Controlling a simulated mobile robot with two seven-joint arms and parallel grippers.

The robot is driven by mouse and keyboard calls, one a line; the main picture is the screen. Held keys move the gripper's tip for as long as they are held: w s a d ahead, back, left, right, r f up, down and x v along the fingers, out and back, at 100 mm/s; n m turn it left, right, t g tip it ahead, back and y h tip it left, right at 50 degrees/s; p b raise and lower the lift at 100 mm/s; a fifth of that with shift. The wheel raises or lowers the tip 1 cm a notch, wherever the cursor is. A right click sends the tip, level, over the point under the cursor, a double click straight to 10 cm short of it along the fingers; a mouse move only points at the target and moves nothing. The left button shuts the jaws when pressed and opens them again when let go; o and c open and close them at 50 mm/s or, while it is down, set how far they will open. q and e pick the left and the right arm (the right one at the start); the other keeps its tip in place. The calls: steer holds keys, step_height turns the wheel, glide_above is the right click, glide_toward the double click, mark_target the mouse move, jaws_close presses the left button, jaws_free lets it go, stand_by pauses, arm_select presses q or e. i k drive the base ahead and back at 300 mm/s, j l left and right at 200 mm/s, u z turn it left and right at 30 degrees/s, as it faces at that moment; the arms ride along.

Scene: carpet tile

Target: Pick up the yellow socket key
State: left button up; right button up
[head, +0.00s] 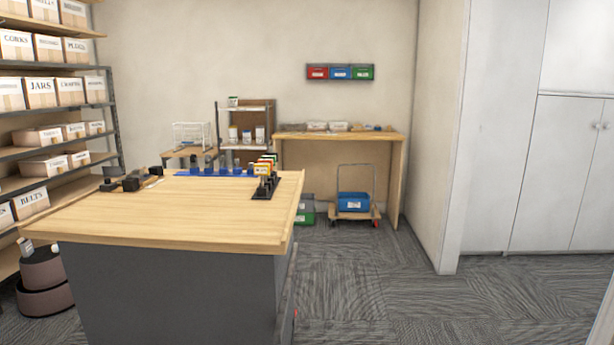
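A small yellow item (262,169) stands at the back right of the wooden-topped workbench (170,215), on or just behind a dark rack (266,188). It looks like the yellow socket key, but it is too small to tell its shape. Red, green and white items stand close behind it, and black pieces stand in front of it on the rack. Neither of my grippers is in view.
A blue strip with upright pieces (208,172) lies along the bench's back edge. Dark blocks (130,184) sit at its back left. Shelves of boxes (40,92) stand left. A trolley with a blue crate (353,203) stands behind. Carpet (400,300) at right is clear.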

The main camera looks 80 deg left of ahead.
mark_target(262, 170)
steer(key=u, duration=1.15)
